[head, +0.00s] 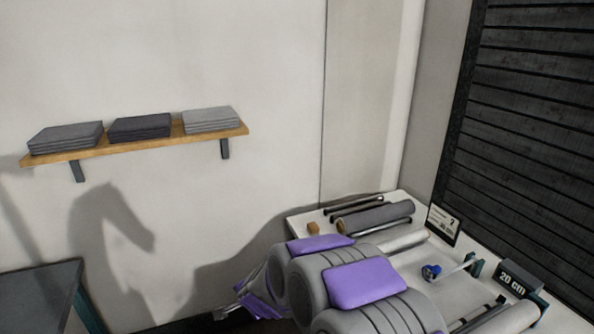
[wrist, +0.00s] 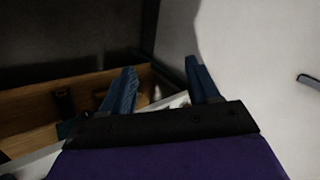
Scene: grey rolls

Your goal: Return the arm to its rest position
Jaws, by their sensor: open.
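My gripper (wrist: 162,84) shows in the wrist view with its two blue fingers spread apart. Nothing is held between them. Behind the fingers are a wooden surface and a pale surface, and no contact with either shows. In the head view, my grey and purple arm links fill the lower middle, in front of the white table (head: 300,222). I cannot make out the fingers clearly in the head view.
A wooden shelf (head: 95,150) with folded grey stacks is on the wall. A dark table (head: 40,290) stands lower left. Wooden compartment (wrist: 40,115) in the wrist view.

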